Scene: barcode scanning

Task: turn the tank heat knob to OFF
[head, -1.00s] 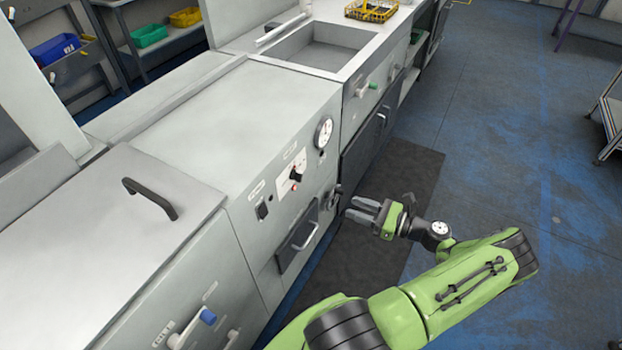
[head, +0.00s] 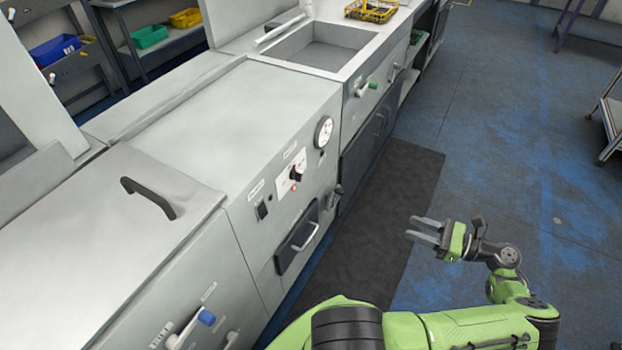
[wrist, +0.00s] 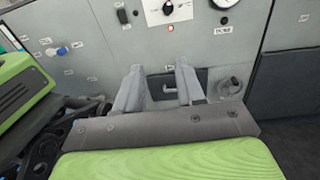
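A black knob (head: 296,173) sits on a white dial plate on the grey cabinet's front panel, with a small red lamp just below it. The knob also shows at the top of the wrist view (wrist: 168,8). Its labels are too small to read and I cannot tell its setting. My gripper (head: 412,228) is open and empty, to the right of the panel and well apart from it, over the floor. In the wrist view its two fingers (wrist: 160,72) point toward the panel, below the knob.
Near the knob are a black switch (head: 262,210), a round gauge (head: 323,131), a dark drawer with a handle (head: 303,237) and a valve lever (head: 334,194). A blue knob (head: 207,317) is at lower left. Floor beside the dark mat (head: 400,175) is clear.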

